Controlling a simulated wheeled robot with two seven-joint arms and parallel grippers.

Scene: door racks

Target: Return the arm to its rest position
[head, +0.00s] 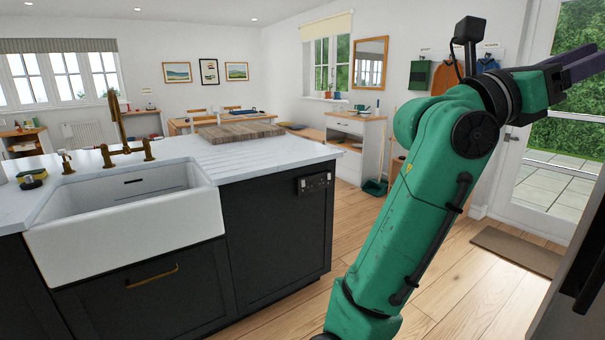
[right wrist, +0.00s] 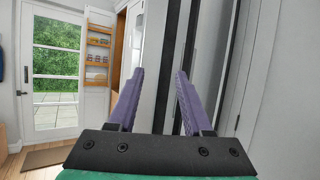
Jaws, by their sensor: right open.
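My right arm (head: 420,215) is green and rises from the bottom of the head view, bending to the right at its upper end. My right gripper (head: 585,62) has purple fingers and is raised at the upper right of the head view, pointing right. In the right wrist view the gripper (right wrist: 160,84) shows two purple fingers held apart, with nothing between them. A grey upright panel (right wrist: 160,45) stands beyond the fingertips; I cannot tell how far off it is. My left gripper is not in view.
In the head view, a dark counter unit (head: 280,240) with a white sink (head: 130,225) stands left of my arm. A dark edge (head: 575,280) is close at lower right. The wrist view shows a glazed door (right wrist: 55,75) and a door rack (right wrist: 97,50) with jars. Wooden floor (head: 465,285) is clear.

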